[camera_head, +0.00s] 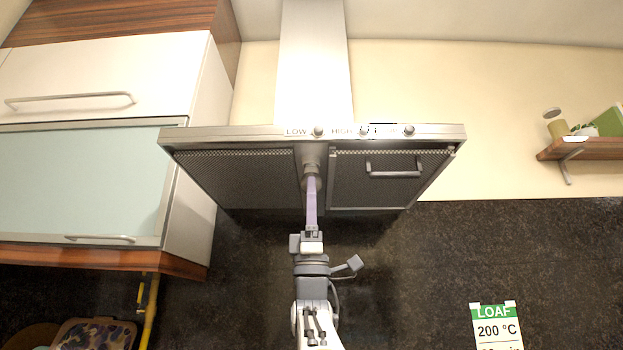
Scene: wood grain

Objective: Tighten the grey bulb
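The grey bulb (311,170) hangs below a socket in the middle strip of the range hood, between the two filter panels. It is small and partly covered by my gripper. My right gripper (311,183) points straight up from below, with its pale purple fingers reaching the bulb. I see the fingers edge-on, one in line with the other, so the gap between them is hidden. I cannot tell whether they press on the bulb. My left gripper is not in view.
The hood (235,133) has several knobs on its front edge, and its right filter has a handle (393,173). A white cabinet (110,75) stands close at left. A shelf (585,148) is at far right. Space right of my arm below the hood looks clear.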

